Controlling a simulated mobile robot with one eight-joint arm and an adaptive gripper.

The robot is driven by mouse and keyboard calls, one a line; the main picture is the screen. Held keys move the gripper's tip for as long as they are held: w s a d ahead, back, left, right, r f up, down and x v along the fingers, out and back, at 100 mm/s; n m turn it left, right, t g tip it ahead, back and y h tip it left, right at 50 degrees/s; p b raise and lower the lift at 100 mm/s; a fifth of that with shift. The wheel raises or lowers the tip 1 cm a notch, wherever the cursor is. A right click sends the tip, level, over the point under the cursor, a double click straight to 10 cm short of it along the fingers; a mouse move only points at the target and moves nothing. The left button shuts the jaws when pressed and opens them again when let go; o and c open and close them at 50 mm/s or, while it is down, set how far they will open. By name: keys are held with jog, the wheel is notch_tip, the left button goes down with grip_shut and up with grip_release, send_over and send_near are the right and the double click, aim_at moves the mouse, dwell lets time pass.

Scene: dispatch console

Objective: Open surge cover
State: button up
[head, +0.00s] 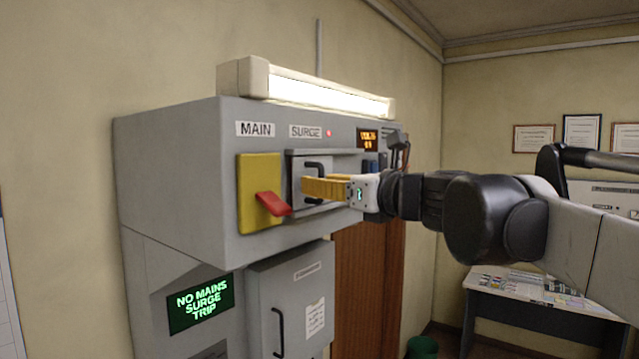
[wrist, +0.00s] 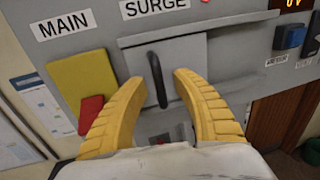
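The surge cover (head: 299,172) is a grey panel under the SURGE label, with a black vertical handle. In the wrist view the cover (wrist: 194,58) has its handle (wrist: 157,80) between my gripper's yellow fingers (wrist: 160,80). The fingers are apart, one on each side of the handle, with a visible gap to each. In the head view my gripper (head: 304,187) is in front of the cover and hides part of the handle. Below the cover, a small part with a red spot (wrist: 160,139) shows between the fingers.
Left of the cover is a yellow plate (head: 257,170) with a red lever (head: 272,204) sticking out. A blue switch (wrist: 291,38) is to the right. A lower cabinet door (head: 290,305) and a green screen reading NO MAINS SURGE TRIP (head: 201,304) are below.

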grip_shut()
jog(key=w+d, duration=0.6)
jog(key=w, duration=0.2)
jog(key=shift+d, duration=0.1)
grip_release()
jog(key=shift+d, duration=0.1)
jog(key=v, duration=1.2)
